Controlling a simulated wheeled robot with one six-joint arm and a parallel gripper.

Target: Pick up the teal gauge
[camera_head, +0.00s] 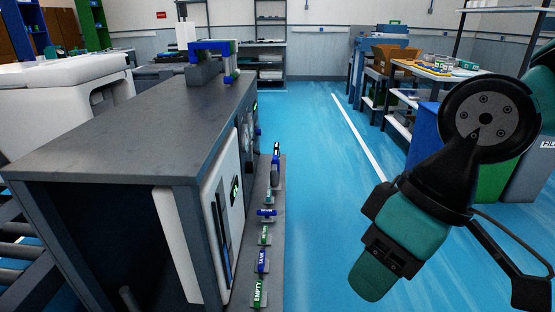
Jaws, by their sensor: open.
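I cannot pick out a teal gauge with certainty. A small upright dark blue and grey piece (276,165) stands on the narrow grey ledge beside the bench; its kind is too small to tell. A small teal-looking patch (268,196) lies just in front of it on the same ledge, and I cannot tell whether it is a tag or a gauge. My own black and teal arm fills the right side, well right of the ledge and over the floor. My gripper's fingers do not show.
A large dark grey bench (130,120) with a white side panel (185,245) takes up the left. Tags, including a green EMPTY tag (259,293) and a blue TANK tag (262,261), line the ledge. Blue floor (320,200) is free in the middle. A stocked table (440,70) stands back right.

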